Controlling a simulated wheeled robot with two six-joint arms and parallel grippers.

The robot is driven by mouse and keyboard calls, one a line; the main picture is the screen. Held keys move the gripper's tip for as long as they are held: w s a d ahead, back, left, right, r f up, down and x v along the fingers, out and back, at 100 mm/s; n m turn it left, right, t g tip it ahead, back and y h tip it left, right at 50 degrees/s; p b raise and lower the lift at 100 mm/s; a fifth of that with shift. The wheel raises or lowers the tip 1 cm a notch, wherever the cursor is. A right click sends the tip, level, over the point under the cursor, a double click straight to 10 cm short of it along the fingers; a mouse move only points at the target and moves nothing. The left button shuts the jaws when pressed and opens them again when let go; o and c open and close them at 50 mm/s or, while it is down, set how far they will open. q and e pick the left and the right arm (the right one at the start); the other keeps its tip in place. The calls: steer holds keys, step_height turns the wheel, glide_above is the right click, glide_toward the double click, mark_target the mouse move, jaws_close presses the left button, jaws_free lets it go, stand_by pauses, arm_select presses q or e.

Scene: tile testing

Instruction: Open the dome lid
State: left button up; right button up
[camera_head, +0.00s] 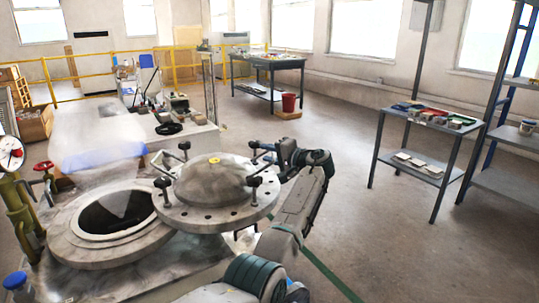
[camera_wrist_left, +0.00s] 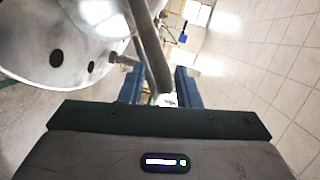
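The grey dome lid (camera_head: 213,176) is off to the right of the round vessel opening (camera_head: 112,213), overlapping only its right edge. Much of the dark opening is uncovered. The lid has a bolted flange, black-knobbed clamps and a yellow spot on top. My left gripper (camera_head: 268,158) is at the lid's far right edge. My right gripper is not in view.
A red valve and gauge (camera_head: 12,155) stand at the left. A grey shelf table (camera_head: 425,122) with trays is at the right. The floor between is clear.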

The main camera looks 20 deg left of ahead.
arm_select(q)
steer(key=v, duration=1)
steer(key=shift+s+d, duration=0.2)
steer(key=shift+d, duration=0.15)
steer(key=shift+r, duration=0.1)
